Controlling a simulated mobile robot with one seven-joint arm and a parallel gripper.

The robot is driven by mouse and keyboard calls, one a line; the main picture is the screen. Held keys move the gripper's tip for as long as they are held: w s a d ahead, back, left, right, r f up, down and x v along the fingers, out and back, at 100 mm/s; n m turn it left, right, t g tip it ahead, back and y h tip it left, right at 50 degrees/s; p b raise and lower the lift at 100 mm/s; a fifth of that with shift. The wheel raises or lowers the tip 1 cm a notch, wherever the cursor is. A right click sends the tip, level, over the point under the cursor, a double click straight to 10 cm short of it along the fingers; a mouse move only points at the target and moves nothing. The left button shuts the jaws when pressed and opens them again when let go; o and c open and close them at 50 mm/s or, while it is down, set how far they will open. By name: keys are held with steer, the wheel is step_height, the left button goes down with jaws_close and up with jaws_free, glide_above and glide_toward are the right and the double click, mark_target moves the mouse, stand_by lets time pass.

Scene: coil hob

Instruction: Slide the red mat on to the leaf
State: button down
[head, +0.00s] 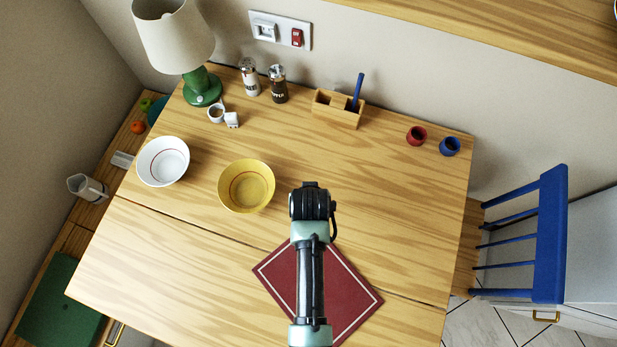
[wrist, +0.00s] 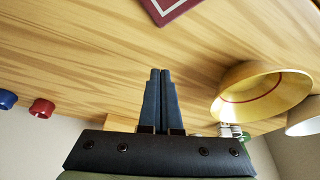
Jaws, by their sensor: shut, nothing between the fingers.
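The red mat (head: 350,297) with a pale border line lies flat and turned diagonally on the wooden table. My arm covers its middle. Its far corner reaches across the seam in the tabletop; most of it lies on the near section, which looks like the leaf (head: 150,265). In the wrist view, one corner of the mat (wrist: 168,8) shows at the top edge. My gripper (wrist: 160,72) is shut and empty, pointing at the table, apart from the mat. Its fingers are hidden behind my arm in the head view.
A yellow bowl (head: 246,186) and a white bowl (head: 163,161) stand left of my arm. A wooden caddy (head: 338,108), shakers (head: 278,84), a lamp (head: 202,88), a red cup (head: 416,136) and a blue cup (head: 450,146) line the back. A blue chair (head: 550,235) stands at the right.

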steer(key=x, duration=0.4)
steer(key=shift+s, duration=0.1)
steer(key=s+p, duration=0.1)
steer(key=s, duration=0.2)
steer(key=shift+s+r, duration=0.2)
steer(key=shift+s+f, duration=0.1)
steer(key=shift+s, duration=0.15)
steer(key=s+p, duration=0.5)
steer(key=s, duration=0.5)
steer(key=shift+d, duration=0.1)
steer(key=shift+s, duration=0.25)
